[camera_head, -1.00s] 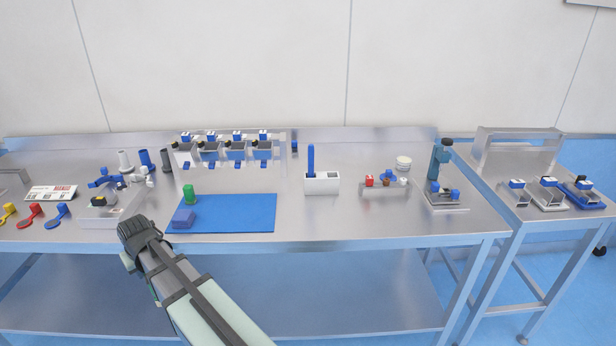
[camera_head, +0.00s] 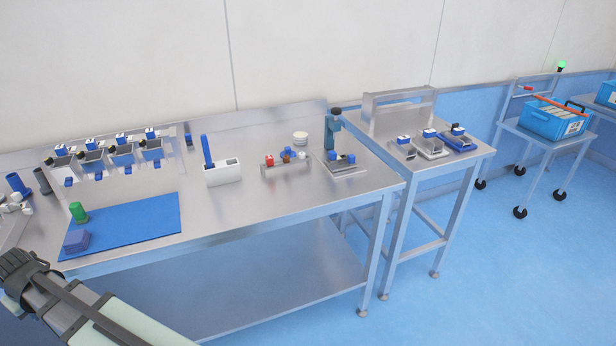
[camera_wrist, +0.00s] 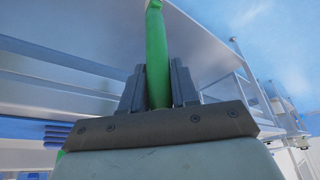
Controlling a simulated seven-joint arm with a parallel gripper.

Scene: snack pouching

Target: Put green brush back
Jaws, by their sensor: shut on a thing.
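The green brush (camera_wrist: 155,45) shows in the wrist view as a green handle running up between the dark fingers of my gripper (camera_wrist: 157,84). The fingers are shut on it; its far end is cut off at the top edge. A white holder (camera_head: 222,175) stands on the bench in the head view, with a blue handle (camera_head: 207,151) upright in its left part and a dark opening at its right.
A small rack (camera_head: 286,168) and a blue stand (camera_head: 333,130) are to the right. Bare bench lies in front of the holder.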

